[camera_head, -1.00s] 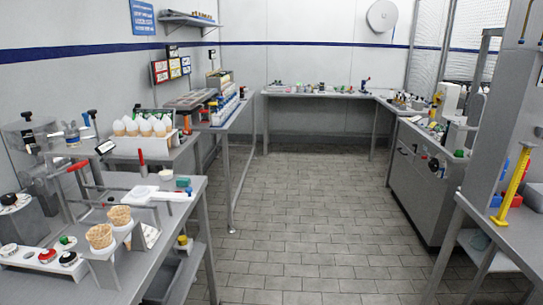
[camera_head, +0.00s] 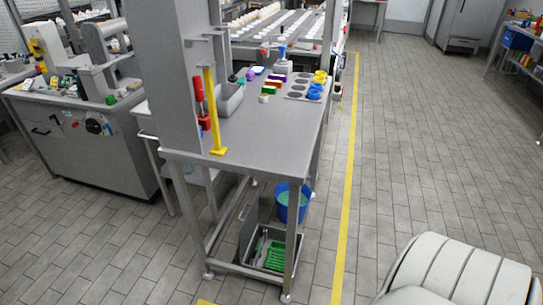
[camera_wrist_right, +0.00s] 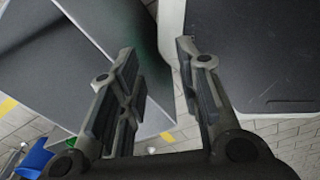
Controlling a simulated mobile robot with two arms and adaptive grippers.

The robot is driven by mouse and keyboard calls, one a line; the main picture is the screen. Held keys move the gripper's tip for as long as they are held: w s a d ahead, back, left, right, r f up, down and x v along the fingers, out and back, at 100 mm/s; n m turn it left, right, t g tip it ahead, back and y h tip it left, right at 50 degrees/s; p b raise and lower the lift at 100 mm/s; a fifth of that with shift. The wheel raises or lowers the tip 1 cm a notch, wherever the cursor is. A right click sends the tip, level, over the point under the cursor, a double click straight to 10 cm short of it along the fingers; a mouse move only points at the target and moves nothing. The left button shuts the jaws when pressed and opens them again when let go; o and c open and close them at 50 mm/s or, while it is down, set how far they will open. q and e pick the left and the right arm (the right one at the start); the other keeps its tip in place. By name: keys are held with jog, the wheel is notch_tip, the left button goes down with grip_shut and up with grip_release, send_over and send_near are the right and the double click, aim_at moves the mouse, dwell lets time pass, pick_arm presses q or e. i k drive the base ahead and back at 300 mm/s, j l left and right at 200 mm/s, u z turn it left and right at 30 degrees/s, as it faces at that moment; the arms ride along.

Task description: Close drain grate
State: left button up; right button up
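A grey floor box (camera_head: 243,256) stands under the near end of the grey work table. A green slotted grate (camera_head: 275,256) shows inside it, and a dark grey panel (camera_head: 249,228) stands tilted up at its left side. I cannot tell whether that panel is hinged to the box. My right gripper (camera_wrist_right: 157,58) shows in the right wrist view with its two dark fingers spread and nothing between them. It is not in the head view, so its place relative to the grate is unclear. My left gripper is in no current view.
The work table (camera_head: 255,140) overhangs the box, with its legs close around it. A blue bucket (camera_head: 294,203) stands just behind the box. A yellow upright (camera_head: 212,110) and a red-handled tool (camera_head: 200,98) are at the table's left.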

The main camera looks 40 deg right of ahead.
aim_at(249, 225)
jog(key=i+j+z, duration=0.2)
jog(key=z, duration=0.25)
jog(key=i+j+z, duration=0.3)
jog(key=z, duration=0.2)
jog(key=i+j+z, duration=0.15)
jog(key=j+z, duration=0.3)
jog(key=i+j+z, duration=0.1)
jog(key=j+z, duration=0.35)
jog(key=l, duration=0.1)
